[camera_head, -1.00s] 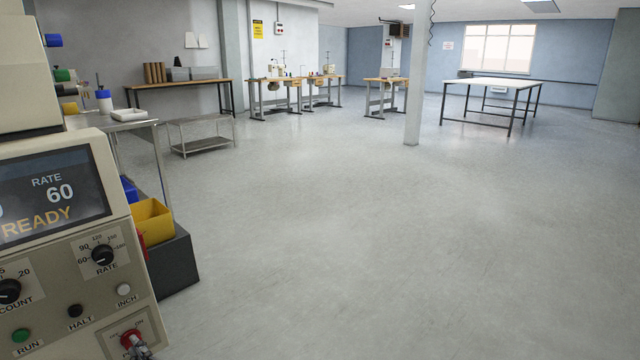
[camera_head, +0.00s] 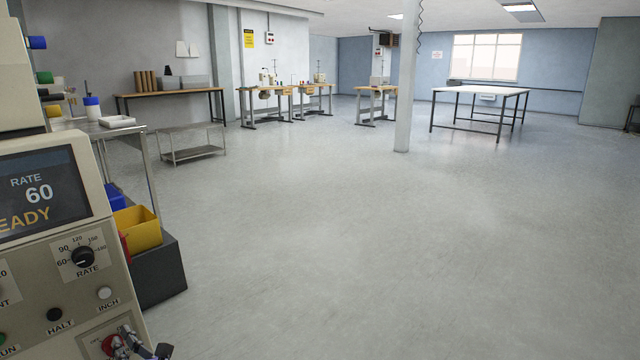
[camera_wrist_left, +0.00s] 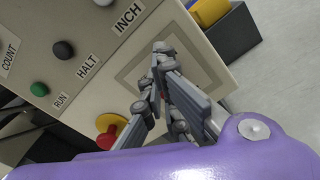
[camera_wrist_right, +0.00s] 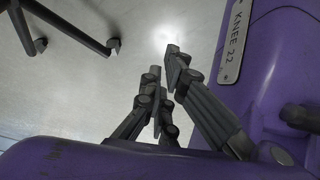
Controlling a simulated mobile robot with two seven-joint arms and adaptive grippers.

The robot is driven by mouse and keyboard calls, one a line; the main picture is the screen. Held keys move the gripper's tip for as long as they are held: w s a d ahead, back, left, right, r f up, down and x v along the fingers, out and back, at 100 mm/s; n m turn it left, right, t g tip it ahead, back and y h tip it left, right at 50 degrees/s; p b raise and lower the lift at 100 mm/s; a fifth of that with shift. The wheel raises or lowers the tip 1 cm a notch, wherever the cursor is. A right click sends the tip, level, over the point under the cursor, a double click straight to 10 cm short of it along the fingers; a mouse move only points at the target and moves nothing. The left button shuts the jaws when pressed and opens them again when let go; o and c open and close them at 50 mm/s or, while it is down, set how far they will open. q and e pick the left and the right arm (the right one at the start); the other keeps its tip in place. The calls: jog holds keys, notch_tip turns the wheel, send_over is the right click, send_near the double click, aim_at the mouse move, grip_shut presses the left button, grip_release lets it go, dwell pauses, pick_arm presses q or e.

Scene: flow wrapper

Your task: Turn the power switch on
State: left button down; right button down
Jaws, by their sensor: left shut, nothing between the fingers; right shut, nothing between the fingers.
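The red power switch (camera_head: 112,345) sits on a light square plate low on the machine's beige front panel, at the bottom left of the head view. My left gripper (camera_head: 128,335) is shut and empty, right at the switch and partly covering it. In the left wrist view the shut fingers (camera_wrist_left: 160,58) lie over the plate (camera_wrist_left: 128,75), with only a trace of red behind them. Contact and the switch's position cannot be told. My right gripper (camera_wrist_right: 164,62) is shut and empty over bare floor, away from the machine.
The panel's screen (camera_head: 40,190) reads RATE 60, with part of READY. A rate knob (camera_head: 83,257), black halt button (camera_head: 54,314) and white inch button (camera_head: 104,293) are nearby. A red knob on a yellow disc (camera_wrist_left: 104,121) is close to my left gripper. Open floor lies right.

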pick_arm(q)
jog(key=shift+w+a+r, duration=0.2)
jog(key=shift+w+a, duration=0.2)
jog(key=shift+a, duration=0.1)
jog(key=shift+w+a, duration=0.1)
